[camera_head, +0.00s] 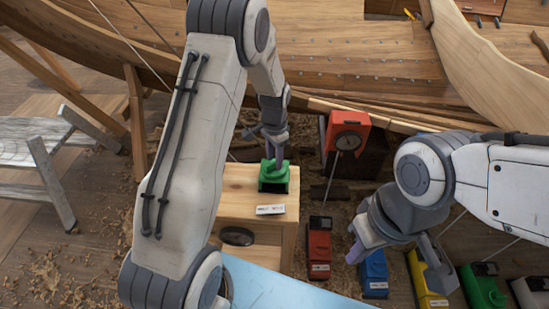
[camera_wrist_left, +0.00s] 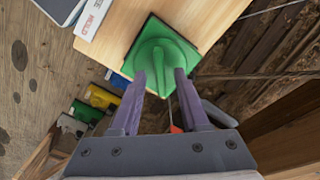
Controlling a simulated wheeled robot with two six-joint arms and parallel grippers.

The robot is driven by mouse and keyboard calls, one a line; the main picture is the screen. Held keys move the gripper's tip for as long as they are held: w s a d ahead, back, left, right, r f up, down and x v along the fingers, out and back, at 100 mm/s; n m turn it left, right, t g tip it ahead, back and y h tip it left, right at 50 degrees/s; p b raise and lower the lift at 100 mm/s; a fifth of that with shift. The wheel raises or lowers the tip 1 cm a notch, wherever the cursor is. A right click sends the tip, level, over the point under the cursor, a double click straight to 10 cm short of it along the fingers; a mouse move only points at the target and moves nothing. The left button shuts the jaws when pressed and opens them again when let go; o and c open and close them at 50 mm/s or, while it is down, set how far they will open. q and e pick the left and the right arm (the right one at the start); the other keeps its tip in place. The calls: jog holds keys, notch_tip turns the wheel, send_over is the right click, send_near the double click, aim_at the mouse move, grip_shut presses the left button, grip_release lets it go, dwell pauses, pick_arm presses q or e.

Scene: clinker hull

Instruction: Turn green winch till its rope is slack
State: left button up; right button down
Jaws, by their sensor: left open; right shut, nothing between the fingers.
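A green winch (camera_head: 274,180) with a rounded top sits on a pale wooden box (camera_head: 235,192). In the left wrist view the same green winch (camera_wrist_left: 165,30) shows a square base and a raised ridge on top. My left gripper (camera_head: 275,148) is over it, pointing down; in the wrist view its open fingers (camera_wrist_left: 162,85) lie either side of the ridge's near end. I cannot tell if they touch it. My right gripper (camera_head: 355,250) is shut and empty, low near the blue block. Whether the rope is taut or slack is unclear.
A row of red (camera_head: 319,247), blue (camera_head: 374,272), yellow (camera_head: 426,278), green (camera_head: 482,287) and white blocks stands at the right. A red box with a dial (camera_head: 347,135) stands behind. A label card (camera_head: 270,210) lies before the winch. A wooden trestle (camera_head: 38,150) is left.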

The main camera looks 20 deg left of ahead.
pick_arm(q)
jog(key=shift+f, duration=0.5)
jog(key=shift+c, duration=0.3)
grip_shut()
jog(key=shift+n, duration=0.4)
jog(key=n, duration=0.3)
jog(key=shift+n, duration=2.8)
